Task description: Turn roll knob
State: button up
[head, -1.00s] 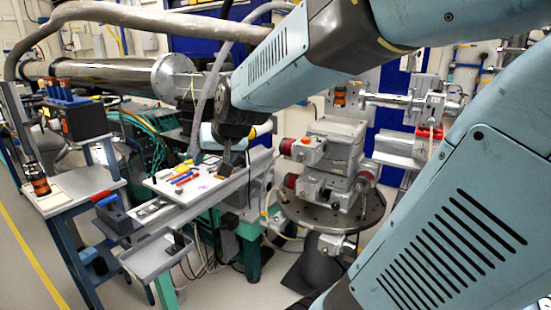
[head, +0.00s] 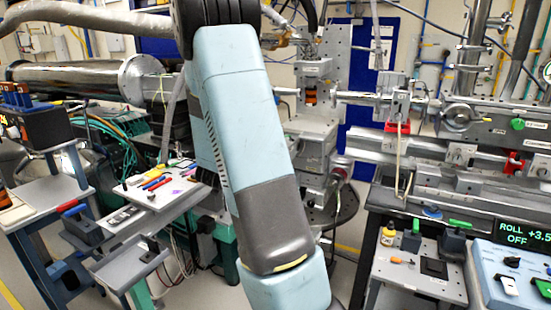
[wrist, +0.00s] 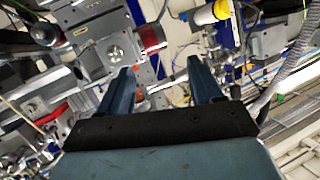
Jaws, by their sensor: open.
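My gripper (wrist: 160,70) shows in the wrist view with its two blue fingers apart and nothing between them. Beyond the fingers is a grey stage block (wrist: 92,28) with a dark red knob (wrist: 152,38); the fingers look clear of it. In the head view the grey stage (head: 312,128) stands behind my arm, with a red knob (head: 342,168) partly showing at its side. A display (head: 525,233) at right reads ROLL +3.5 OFF, above a pale blue control box (head: 492,290) with black knobs (head: 509,285). Which knob is roll, I cannot tell. The head view does not clearly show my gripper.
A small white table (head: 160,192) with coloured tools is left of my arm. A grey tray (head: 125,262) is lower left. A steel beam pipe (head: 80,80) runs behind.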

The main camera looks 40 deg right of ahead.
jog(key=s+d+f+m+g+h, duration=0.25)
jog(key=d+f+h, duration=0.2)
jog(key=d, duration=0.25)
jog(key=shift+n+h, duration=0.35)
jog(key=x, duration=1.3)
jog(key=shift+s+d, duration=0.15)
jog(key=shift+d, duration=0.1)
jog(key=shift+c, duration=0.4)
jog(key=shift+a+r, duration=0.1)
jog(key=c, duration=0.9)
jog(key=shift+d+r, duration=0.1)
jog(key=shift+d, duration=0.15)
jog(key=shift+c, duration=0.3)
jog(key=shift+a, duration=0.15)
jog(key=shift+a+n, duration=0.1)
jog(key=shift+n, duration=0.2)
